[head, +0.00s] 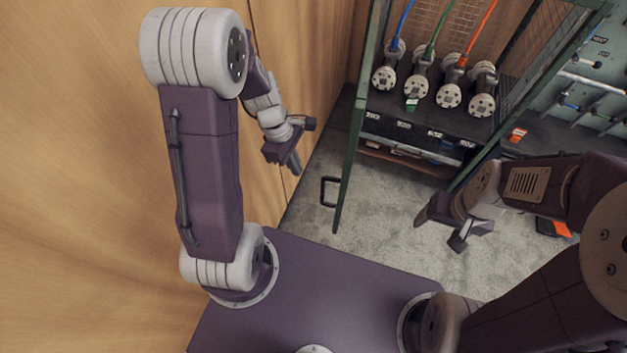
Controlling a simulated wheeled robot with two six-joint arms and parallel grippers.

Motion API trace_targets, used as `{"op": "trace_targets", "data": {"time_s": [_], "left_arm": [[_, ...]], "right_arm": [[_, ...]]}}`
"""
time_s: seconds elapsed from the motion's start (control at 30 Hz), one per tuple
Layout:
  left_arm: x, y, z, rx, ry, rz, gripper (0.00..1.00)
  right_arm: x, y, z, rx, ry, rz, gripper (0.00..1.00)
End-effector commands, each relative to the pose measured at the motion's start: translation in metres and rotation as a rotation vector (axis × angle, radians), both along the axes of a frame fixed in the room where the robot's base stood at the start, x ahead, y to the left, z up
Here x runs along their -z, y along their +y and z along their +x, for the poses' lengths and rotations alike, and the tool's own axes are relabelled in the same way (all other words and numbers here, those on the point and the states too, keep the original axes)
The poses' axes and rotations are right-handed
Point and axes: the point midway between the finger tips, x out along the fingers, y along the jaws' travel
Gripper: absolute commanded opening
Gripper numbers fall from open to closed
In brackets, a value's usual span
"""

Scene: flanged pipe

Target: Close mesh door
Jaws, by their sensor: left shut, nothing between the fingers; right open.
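The mesh door (354,135) has a green frame and stands open, swung out from the left side of the green cage; I see it nearly edge-on. Its dark handle (323,190) sticks out on the left, near the door's lower end in the picture. My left gripper (295,168) is shut and empty, left of the door and a little above the handle in the picture, apart from both. My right gripper (440,233) is open and empty, right of the door and in front of the cage opening.
Inside the cage, several grey flanged fittings (449,95) with coloured cables sit on a dark shelf. A wooden wall (330,50) runs close along my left arm. A rack with tools (590,80) stands at the right. Grey carpet (385,205) is clear around the door.

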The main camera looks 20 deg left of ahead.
Motion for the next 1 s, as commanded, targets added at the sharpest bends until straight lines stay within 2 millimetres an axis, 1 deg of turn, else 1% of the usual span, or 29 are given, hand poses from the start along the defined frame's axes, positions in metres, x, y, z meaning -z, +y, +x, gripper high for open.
{"op": "trace_targets", "data": {"time_s": [0.03, 0.23, 0.27, 0.33, 0.4, 0.5, 1.0], "left_arm": [[0.013, -0.003, -0.001, 0.002, 0.005, -0.002, 0.0], [0.054, -0.013, -0.002, 0.001, 0.004, 0.0, 0.0], [0.048, -0.02, -0.002, 0.006, 0.002, 0.0, 0.0], [0.047, -0.032, -0.003, 0.006, -0.001, 0.001, 0.0], [0.047, -0.041, -0.004, 0.006, 0.0, 0.001, 0.0], [0.048, -0.048, -0.004, 0.003, -0.001, 0.001, 0.0], [0.047, -0.055, -0.004, -0.001, -0.001, 0.001, 0.0]], "right_arm": [[0.003, 0.0, 0.0, 0.0, 0.0, 0.0, 0.72], [0.011, 0.0, 0.0, 0.0, 0.0, 0.0, 0.72], [0.005, 0.0, 0.0, 0.0, 0.0, 0.0, 0.72], [0.002, 0.0, 0.0, 0.0, 0.0, 0.0, 0.72], [0.001, 0.0, 0.0, 0.0, -0.001, 0.0, 0.72], [0.0, 0.0, 0.0, 0.0, -0.001, 0.0, 0.72], [-0.002, 0.0, 0.0, 0.0, 0.0, 0.0, 0.72]]}}
